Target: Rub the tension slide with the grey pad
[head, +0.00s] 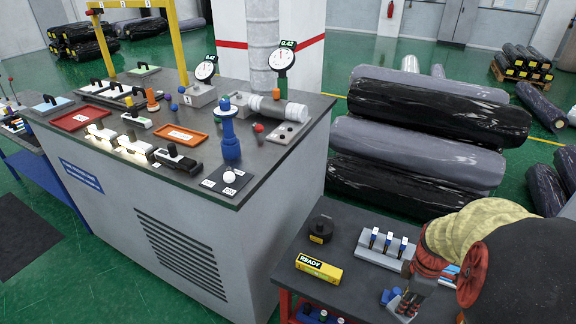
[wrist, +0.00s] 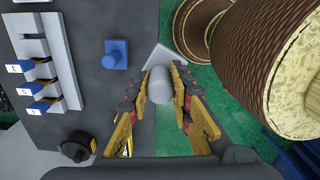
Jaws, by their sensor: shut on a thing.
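My gripper (wrist: 166,105) is shut on the grey pad (wrist: 160,88), whose rounded grey handle sits between the two fingers, with a flat grey part beyond the fingertips. In the head view my gripper (head: 408,291) is low at the right, over the front edge of the dark cart. The pad is small there and partly hidden by the fingers. I cannot tell whether it touches the cart top. Slide-like blocks stand on the large bench, two cream-topped (head: 135,148) and one dark (head: 178,158). I cannot tell which part is the tension slide. My gripper is well away from the bench.
A blue pad (wrist: 116,54) stands left of the fingers. The cart (head: 345,243) also holds a rack with blue tags (head: 388,247), a black round item (head: 320,229) and a yellow READY box (head: 319,268). A blue post (head: 230,140) and dial gauges (head: 281,57) rise from the bench.

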